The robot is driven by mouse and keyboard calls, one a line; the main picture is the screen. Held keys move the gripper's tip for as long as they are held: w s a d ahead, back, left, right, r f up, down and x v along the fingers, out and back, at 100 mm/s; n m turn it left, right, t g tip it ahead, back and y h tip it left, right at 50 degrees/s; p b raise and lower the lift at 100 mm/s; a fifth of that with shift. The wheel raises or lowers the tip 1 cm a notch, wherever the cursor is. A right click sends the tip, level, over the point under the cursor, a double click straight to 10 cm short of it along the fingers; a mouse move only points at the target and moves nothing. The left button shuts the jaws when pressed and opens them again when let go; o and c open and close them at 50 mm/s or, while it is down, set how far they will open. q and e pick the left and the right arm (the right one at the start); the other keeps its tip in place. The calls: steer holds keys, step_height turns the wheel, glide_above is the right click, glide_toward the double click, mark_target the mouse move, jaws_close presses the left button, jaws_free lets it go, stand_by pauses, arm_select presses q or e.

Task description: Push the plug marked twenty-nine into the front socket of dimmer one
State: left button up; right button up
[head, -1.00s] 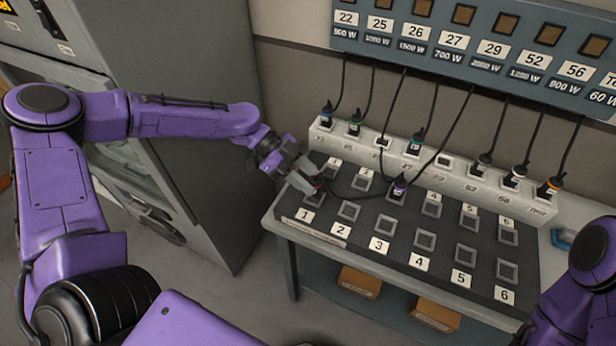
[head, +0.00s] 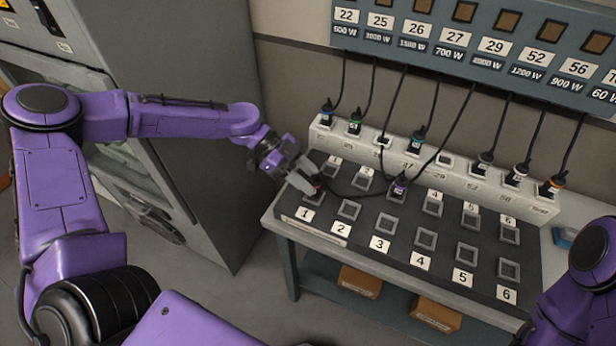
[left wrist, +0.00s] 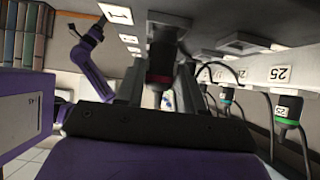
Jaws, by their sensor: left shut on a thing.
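My left gripper (head: 310,187) is shut on a dark plug with a red band, which shows between the fingers in the left wrist view (left wrist: 160,75). Its number cannot be read. The gripper is over the front socket of dimmer one (head: 313,201), just behind the label 1 (head: 305,215). The plug's end is at or very close to the socket; the fingers hide how deep it sits. A black cord runs right from the plug across the board. The rack place marked 29 (head: 445,161) holds no plug.
A purple-banded plug (head: 398,186) stands in the back socket of dimmer three. The white rack (head: 335,139) behind holds several corded plugs, including a green-banded one (head: 355,124). Cords hang from the numbered panel (head: 490,62). A grey cabinet (head: 200,120) stands close on the left.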

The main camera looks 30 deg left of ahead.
arm_select(q)
steer(key=shift+s+f+b, duration=0.1)
steer(key=shift+f+b, duration=0.65)
steer(key=shift+b, duration=0.1)
stand_by(1.1)
steer(key=o, duration=1.2)
steer(key=shift+o, duration=0.2)
